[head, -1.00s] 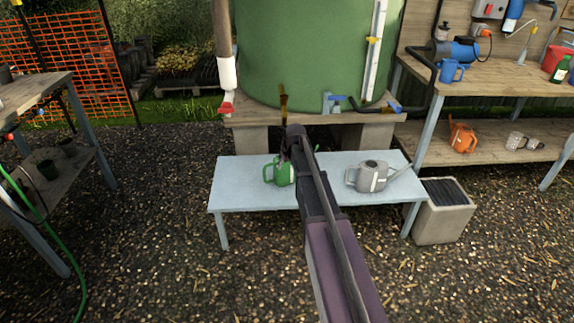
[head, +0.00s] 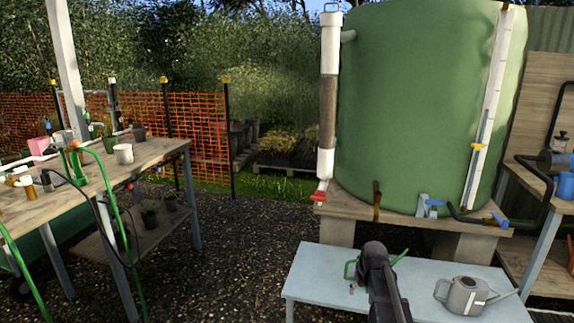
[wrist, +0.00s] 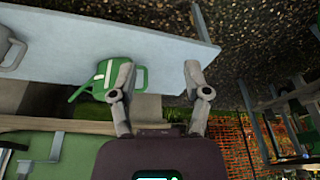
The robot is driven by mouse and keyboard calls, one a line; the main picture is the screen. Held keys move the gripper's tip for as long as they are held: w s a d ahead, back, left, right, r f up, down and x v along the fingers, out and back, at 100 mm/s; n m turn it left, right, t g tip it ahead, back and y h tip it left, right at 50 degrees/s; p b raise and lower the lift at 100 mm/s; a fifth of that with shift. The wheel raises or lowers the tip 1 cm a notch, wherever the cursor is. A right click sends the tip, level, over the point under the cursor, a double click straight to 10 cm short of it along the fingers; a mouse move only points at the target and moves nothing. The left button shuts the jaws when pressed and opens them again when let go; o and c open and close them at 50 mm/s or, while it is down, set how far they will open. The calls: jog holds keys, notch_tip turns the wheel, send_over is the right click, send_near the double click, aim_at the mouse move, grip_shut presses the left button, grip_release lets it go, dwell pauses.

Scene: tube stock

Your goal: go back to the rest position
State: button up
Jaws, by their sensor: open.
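My gripper (wrist: 160,78) is open and empty in the wrist view, its two fingers spread wide apart. A green watering can (wrist: 106,74) with a pale label stands on the light blue bench (wrist: 160,42), behind the left finger in the wrist view. In the head view it is mostly hidden behind my arm; its green handle (head: 350,269) shows. I cannot tell the exact gap between finger and can. A grey watering can (head: 464,296) stands on the same bench (head: 312,278), to the right of my arm.
A large green tank (head: 425,110) on a wooden stand (head: 352,207) rises behind the bench. A wooden worktable (head: 160,152) with pots and a green hose stands at left. Open gravel (head: 245,235) lies between. Another workbench is at the right edge.

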jog(key=s+a+g, duration=0.1)
jog(key=s+a, duration=0.3)
jog(key=s, duration=0.6)
jog(key=s+a+g, duration=0.2)
jog(key=s+a, duration=0.2)
jog(key=s, duration=0.6)
notch_tip(320, 180, up, 24)
jog(key=p, duration=2.5)
jog(key=shift+w+d+r+m+h, duration=0.15)
jog(key=shift+w+d+m+h, duration=0.15)
jog(key=shift+m, duration=0.1)
